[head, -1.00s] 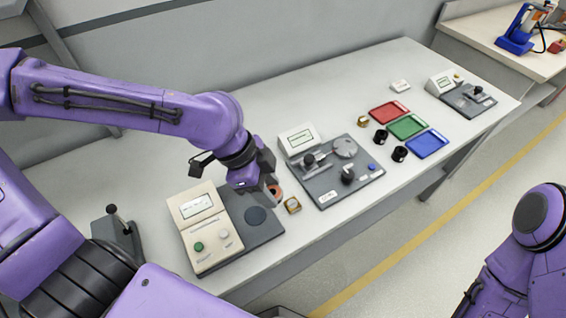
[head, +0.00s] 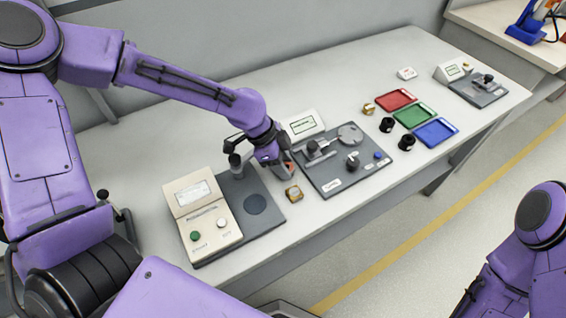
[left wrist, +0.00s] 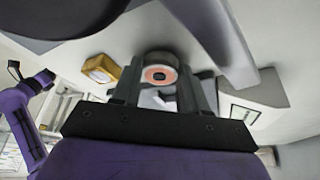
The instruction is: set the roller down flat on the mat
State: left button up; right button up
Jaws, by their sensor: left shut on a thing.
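My left gripper (head: 286,165) is shut on the roller (head: 291,168), a grey ring with an orange-copper face around a dark centre. In the left wrist view the roller (left wrist: 160,74) sits between the two fingers of the left gripper (left wrist: 164,88). In the head view the gripper hides most of it, and I cannot tell its height above the table. A dark round pad (head: 255,204) lies on the left station's grey plate (head: 268,222); I cannot tell whether it is the mat. My right gripper is out of view.
A brass block (head: 293,192) lies on the table just in front of the left gripper. The middle station (head: 330,185) stands close to its right. The cream meter box (head: 200,215) is at left. Red (head: 396,99), green (head: 414,115) and blue (head: 436,132) trays lie farther right.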

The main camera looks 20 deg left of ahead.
pick_arm(q)
jog(key=o, duration=0.9)
jog(key=shift+c, duration=0.2)
